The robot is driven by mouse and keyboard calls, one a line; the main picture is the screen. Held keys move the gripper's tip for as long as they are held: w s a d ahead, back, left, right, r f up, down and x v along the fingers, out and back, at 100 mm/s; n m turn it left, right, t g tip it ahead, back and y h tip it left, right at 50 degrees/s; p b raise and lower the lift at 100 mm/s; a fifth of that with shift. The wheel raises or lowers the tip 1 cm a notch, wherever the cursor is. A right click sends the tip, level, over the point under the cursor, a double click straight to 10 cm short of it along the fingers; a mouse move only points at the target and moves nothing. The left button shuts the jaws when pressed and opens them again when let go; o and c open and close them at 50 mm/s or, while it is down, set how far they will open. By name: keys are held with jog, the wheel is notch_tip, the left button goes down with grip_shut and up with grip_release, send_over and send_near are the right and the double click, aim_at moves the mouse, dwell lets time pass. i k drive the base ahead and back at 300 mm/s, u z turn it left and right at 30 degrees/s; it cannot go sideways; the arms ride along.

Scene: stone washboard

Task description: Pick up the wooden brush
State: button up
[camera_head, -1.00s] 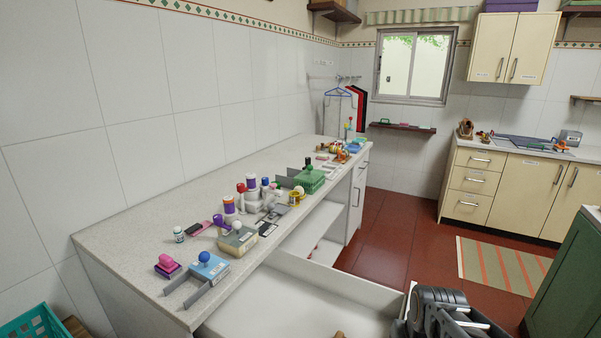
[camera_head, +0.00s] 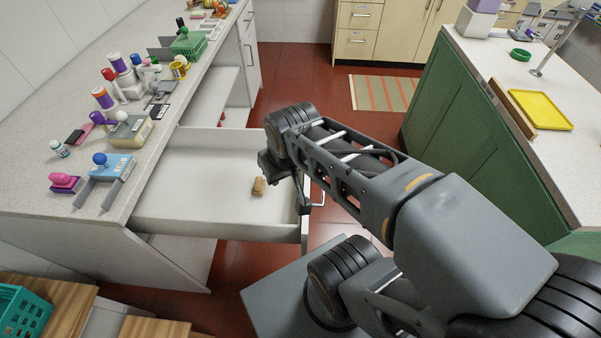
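A small tan-brown object that looks like the wooden brush (camera_head: 258,187) lies on the floor of an open white drawer (camera_head: 195,190), near the drawer's right side. It is small in view, so its bristles cannot be made out. My arm reaches in from the right, and its end with my gripper (camera_head: 304,200) hangs by the drawer's front edge, to the right of the brush and apart from it. The fingers are dark and largely hidden by the wrist, so their opening cannot be told.
The drawer's front panel and handle (camera_head: 318,192) are close to my wrist. The stone counter (camera_head: 35,190) holds several stamps and bottles. A green cabinet (camera_head: 465,120) with a yellow tray (camera_head: 541,110) stands at right. A teal basket (camera_head: 22,312) is at lower left.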

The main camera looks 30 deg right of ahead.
aim_at(259, 187)
jog(key=u, duration=0.8)
jog(key=k, duration=0.85)
jog(key=z, duration=0.95)
jog(key=i, duration=0.45)
jog(key=u, duration=0.05)
